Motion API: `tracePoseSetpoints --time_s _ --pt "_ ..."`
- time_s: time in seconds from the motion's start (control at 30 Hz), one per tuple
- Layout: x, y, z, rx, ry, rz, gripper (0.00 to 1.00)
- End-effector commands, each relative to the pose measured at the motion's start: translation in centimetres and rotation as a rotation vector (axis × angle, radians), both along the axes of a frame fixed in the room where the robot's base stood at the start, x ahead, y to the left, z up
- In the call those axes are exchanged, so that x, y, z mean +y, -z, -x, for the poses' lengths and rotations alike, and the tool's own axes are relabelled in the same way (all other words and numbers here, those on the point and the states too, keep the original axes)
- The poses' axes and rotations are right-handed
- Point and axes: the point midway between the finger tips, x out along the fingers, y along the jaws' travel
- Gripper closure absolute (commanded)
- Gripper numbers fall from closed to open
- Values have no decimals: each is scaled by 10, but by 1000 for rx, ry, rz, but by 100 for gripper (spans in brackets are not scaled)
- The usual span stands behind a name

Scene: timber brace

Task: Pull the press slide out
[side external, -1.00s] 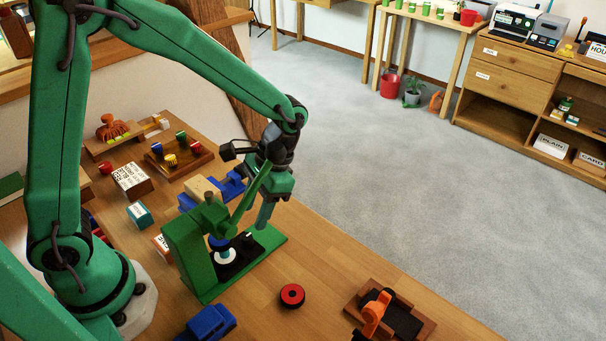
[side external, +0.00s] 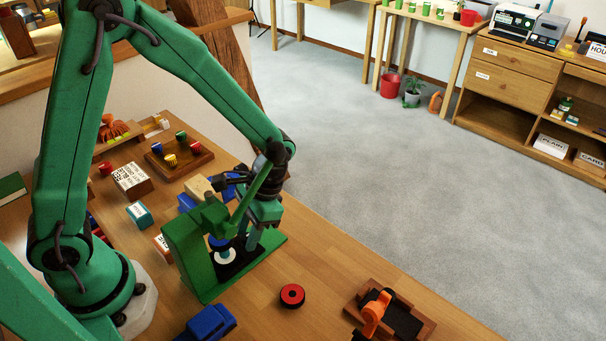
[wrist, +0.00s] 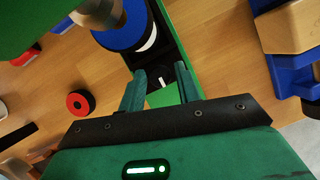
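The green press (side external: 190,255) stands on the wooden table, with its lever raised beside my wrist. Its black slide (side external: 228,268) lies on the green base under the blue-and-white plunger (side external: 222,250). My gripper (side external: 250,238) is low over the slide's far end, pointing down. In the wrist view my gripper's two fingers (wrist: 160,88) are apart, on either side of the dark end of the slide (wrist: 154,71), which has a white mark. I cannot tell whether they touch it. The press head (wrist: 50,20) and blue plunger (wrist: 125,30) are just ahead.
A red-and-black ring (side external: 292,296) lies right of the press. A blue toy vehicle (side external: 208,324) is at the front, and an orange-and-black device on a wooden base (side external: 375,315) is at the right. Blue blocks (side external: 188,202) and small boxes stand behind. Table between ring and device is clear.

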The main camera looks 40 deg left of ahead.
Motion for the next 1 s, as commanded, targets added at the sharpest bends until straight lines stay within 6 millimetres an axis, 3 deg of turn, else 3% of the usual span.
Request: tracePoseSetpoints --time_s 0.03,0.17,0.47,1.0 --pt "0 0 0 0 0 0 77" --pt "0 0 0 0 0 0 100" --pt "0 0 -6 0 -3 1 100" --pt "-1 0 -76 2 -8 20 100"
